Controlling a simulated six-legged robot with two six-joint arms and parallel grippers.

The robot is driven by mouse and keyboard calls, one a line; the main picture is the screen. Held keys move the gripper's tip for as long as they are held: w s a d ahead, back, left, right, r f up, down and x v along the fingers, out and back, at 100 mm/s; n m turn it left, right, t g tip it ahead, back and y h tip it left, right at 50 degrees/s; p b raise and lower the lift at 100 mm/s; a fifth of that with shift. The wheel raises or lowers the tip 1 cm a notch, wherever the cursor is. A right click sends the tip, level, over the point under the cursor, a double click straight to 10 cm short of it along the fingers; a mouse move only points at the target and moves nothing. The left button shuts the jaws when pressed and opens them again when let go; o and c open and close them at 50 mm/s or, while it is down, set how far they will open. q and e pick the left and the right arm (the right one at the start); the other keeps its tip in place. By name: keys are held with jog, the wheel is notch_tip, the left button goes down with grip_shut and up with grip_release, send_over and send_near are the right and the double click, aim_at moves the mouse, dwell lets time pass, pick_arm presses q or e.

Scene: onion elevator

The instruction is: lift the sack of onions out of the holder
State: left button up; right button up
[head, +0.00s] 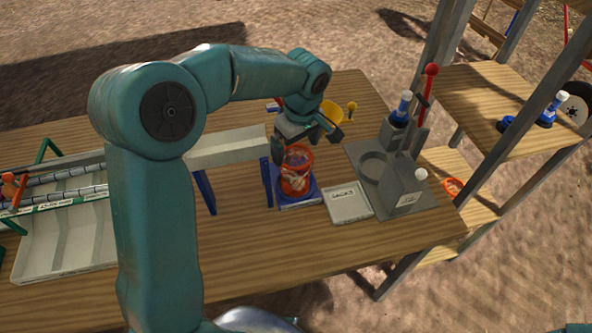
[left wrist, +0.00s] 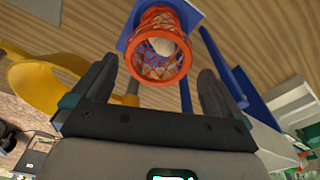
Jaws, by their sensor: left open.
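The sack of onions (head: 296,184) is a net with pale onions inside, under an orange-red ring (head: 298,152), on a blue stand (head: 299,203) on the wooden table. In the left wrist view the net (left wrist: 165,62) shows a pale onion through the orange ring, above the blue base (left wrist: 127,32). I cannot tell where net and holder separate. My right gripper is not in view.
A chute on blue legs (head: 205,188) stands left of the holder. A flat scale-like plate (head: 348,205) and a grey machine with a red lever (head: 427,95) stand to the right. A yellow funnel-like part (head: 331,113) is behind. The table front is clear.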

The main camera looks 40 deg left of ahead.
aim_at(295, 160)
pick_arm(q)
jog(key=f, duration=0.6)
jog(key=shift+w+a, duration=0.15)
jog(key=shift+a, duration=0.2)
jog(key=c, duration=1)
